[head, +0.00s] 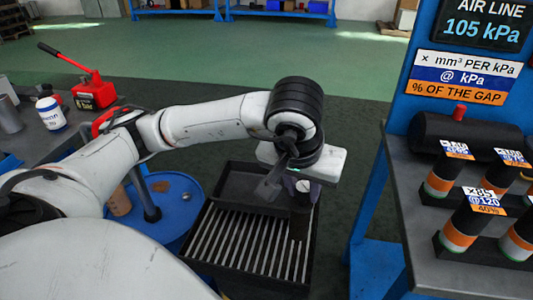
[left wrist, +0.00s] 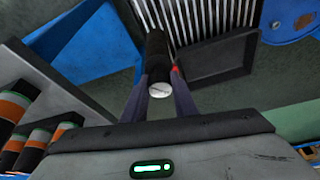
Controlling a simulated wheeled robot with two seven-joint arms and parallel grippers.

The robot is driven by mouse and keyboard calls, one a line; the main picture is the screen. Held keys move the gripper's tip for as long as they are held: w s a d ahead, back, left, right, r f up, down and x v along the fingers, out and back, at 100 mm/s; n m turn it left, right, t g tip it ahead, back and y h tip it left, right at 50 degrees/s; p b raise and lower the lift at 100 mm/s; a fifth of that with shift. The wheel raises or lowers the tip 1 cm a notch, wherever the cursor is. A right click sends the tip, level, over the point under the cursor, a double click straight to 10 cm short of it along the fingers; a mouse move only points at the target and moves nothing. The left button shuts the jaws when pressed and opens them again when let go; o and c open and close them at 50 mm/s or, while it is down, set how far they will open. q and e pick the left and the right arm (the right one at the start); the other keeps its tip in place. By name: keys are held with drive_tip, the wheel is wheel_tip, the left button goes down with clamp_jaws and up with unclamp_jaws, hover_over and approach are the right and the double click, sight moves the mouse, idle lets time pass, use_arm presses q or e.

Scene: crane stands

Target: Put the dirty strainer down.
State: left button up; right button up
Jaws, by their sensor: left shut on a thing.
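My left gripper (head: 303,187) is shut on the strainer (head: 300,220), a dark cylinder with a pale round end. The strainer hangs over the right part of a black tray (head: 208,268) with pale slats. In the left wrist view, the strainer (left wrist: 157,60) sits between the two fingers of the gripper (left wrist: 160,82), with its pale end towards the camera. The slats (left wrist: 200,18) show beyond it. Whether its far end touches the slats I cannot tell. My right gripper is not in view.
A blue drum (head: 178,192) stands left of the tray. At right, a grey bench (head: 412,190) carries several labelled cylinders (head: 462,235) with orange bands, beside a blue post (head: 368,195). A red jack (head: 92,90) and white bottle (head: 50,112) stand on the left bench.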

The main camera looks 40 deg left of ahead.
sight(299, 220)
use_arm(q)
wheel_tip(299, 220, down, 5)
drive_tip(key=shift+a+r, duration=0.1)
wheel_tip(299, 220, down, 4)
drive_tip(key=shift+f+b, duration=0.2)
drive_tip(key=shift+b, duration=0.2)
drive_tip(key=shift+f, duration=0.25)
drive_tip(key=o, duration=1.1)
drive_tip(key=shift+c, duration=0.2)
drive_tip(key=shift+r, duration=0.1)
